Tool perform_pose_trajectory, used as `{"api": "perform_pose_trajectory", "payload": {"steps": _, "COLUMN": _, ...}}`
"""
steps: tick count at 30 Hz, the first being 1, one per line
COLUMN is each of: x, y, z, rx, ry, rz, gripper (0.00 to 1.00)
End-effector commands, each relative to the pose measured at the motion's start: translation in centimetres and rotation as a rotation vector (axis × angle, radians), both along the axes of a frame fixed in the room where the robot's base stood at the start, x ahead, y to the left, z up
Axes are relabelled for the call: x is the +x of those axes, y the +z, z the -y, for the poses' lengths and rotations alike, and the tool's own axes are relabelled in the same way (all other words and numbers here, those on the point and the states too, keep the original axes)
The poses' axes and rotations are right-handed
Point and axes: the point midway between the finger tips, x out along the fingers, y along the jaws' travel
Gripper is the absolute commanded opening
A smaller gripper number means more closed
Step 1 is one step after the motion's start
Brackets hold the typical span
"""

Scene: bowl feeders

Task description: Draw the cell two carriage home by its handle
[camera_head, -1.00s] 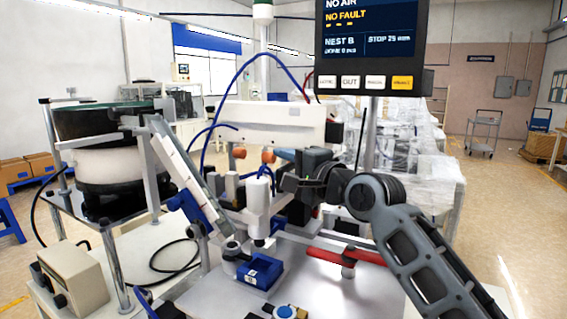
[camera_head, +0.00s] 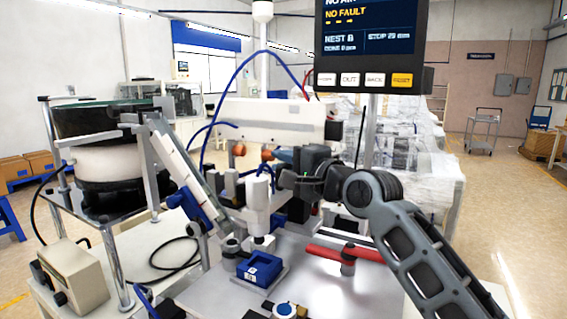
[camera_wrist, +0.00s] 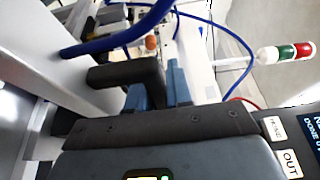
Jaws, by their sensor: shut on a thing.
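In the wrist view a dark, bent bar that looks like the carriage handle (camera_wrist: 125,73) comes in from the left and runs down between my fingers. My gripper (camera_wrist: 158,92) has its two blue-grey fingers closed on either side of it. In the head view my gripper (camera_head: 279,180) is beside the upright white cylinder (camera_head: 257,208), below the long white housing (camera_head: 265,122). The handle cannot be made out there, and the carriage is largely hidden among the mechanism and my wrist.
A blue block (camera_head: 260,268) sits on the plate in front. A red bar (camera_head: 345,254) lies to its right, under my forearm. The bowl feeder (camera_head: 105,165) and its sloping track stand at left. A display panel (camera_head: 370,35) reads "NO FAULT". Blue hoses arch over the mechanism.

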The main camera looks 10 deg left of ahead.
Motion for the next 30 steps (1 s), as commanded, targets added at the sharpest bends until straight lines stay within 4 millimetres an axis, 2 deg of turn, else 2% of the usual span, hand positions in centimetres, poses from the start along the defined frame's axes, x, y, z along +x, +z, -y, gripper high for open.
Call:
{"api": "perform_pose_trajectory", "payload": {"steps": 7, "x": -0.1, "y": -0.1, "z": 0.2, "rx": -0.001, "ry": 0.000, "rz": -0.002, "gripper": 0.00}}
{"api": "perform_pose_trajectory", "payload": {"steps": 11, "x": -0.5, "y": -0.2, "z": 1.2, "rx": 0.001, "ry": -0.001, "rz": -0.004, "gripper": 0.00}}
{"api": "perform_pose_trajectory", "payload": {"steps": 17, "x": -1.9, "y": -0.2, "z": 5.3, "rx": 0.003, "ry": -0.002, "rz": -0.004, "gripper": 0.00}}
{"api": "perform_pose_trajectory", "payload": {"steps": 24, "x": -4.1, "y": -0.3, "z": 11.4, "rx": 0.002, "ry": -0.003, "rz": -0.004, "gripper": 0.00}}
{"api": "perform_pose_trajectory", "payload": {"steps": 30, "x": -5.6, "y": -0.2, "z": 15.4, "rx": -0.001, "ry": -0.001, "rz": -0.004, "gripper": 0.00}}
